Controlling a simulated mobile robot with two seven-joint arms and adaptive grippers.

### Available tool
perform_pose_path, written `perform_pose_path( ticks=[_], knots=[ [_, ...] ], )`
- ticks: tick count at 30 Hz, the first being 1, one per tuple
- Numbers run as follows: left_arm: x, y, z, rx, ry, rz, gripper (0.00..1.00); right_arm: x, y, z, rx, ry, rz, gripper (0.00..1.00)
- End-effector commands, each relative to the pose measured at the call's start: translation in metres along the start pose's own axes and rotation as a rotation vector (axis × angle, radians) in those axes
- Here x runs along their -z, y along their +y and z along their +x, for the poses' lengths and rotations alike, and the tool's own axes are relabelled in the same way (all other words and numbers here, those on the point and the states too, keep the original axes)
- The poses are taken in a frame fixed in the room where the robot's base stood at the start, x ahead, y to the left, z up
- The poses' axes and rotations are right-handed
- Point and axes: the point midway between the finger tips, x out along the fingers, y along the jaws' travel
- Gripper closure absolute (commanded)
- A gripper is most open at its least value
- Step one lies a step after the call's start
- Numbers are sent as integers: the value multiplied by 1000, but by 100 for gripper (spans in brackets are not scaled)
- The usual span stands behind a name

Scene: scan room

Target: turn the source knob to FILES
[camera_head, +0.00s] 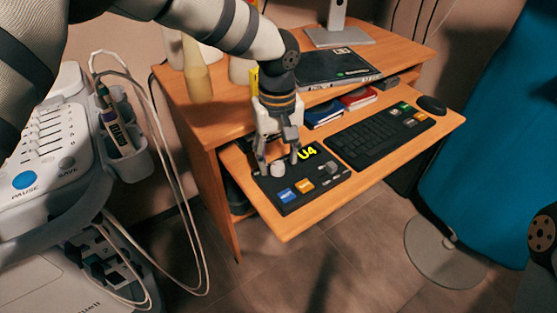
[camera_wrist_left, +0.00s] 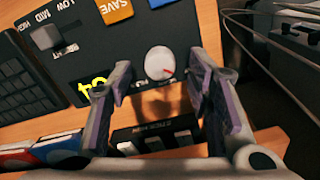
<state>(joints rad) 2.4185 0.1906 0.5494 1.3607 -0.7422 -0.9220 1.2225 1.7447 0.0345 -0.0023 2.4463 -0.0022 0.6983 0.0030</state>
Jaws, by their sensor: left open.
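The control panel (camera_head: 318,188) is a black box on the desk's pull-out shelf. A white round knob (camera_head: 277,169) is at its left end; it also shows in the left wrist view (camera_wrist_left: 159,63), with a red mark toward the lower right of that picture. Lettering beside it is partly hidden and I cannot read it. My right gripper is out of view.
A grey lever or knob (camera_head: 331,167), a blue button (camera_head: 287,195) and an orange SAVE button (camera_head: 304,185) are close by on the panel. A keyboard (camera_head: 375,138) lies to the right. Red (camera_head: 358,97) and blue (camera_head: 323,111) boxes stand behind. A scanner console (camera_head: 35,150) is at left.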

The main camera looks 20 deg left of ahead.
Motion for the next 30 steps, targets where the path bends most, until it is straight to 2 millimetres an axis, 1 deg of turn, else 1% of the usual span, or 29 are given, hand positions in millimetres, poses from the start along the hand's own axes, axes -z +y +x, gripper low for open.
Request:
perform_pose_path(
  ticks=[1,4,12,14,15,17,18,26,30],
  knots=[
    [0,0,8,1,-2,0,54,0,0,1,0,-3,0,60],
    [0,0,15,-1,0,0,54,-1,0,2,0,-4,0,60],
    [0,0,16,-1,1,1,54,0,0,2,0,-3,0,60],
    [0,0,16,-1,1,1,67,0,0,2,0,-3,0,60],
    [0,0,16,-1,1,1,76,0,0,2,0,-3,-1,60],
    [0,0,16,-1,1,1,90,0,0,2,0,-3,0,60],
    [0,0,16,-1,1,1,99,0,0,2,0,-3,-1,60],
    [0,0,16,-1,1,10,100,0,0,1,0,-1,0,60],
    [0,0,15,0,3,52,100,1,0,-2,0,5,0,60]
  ],
)
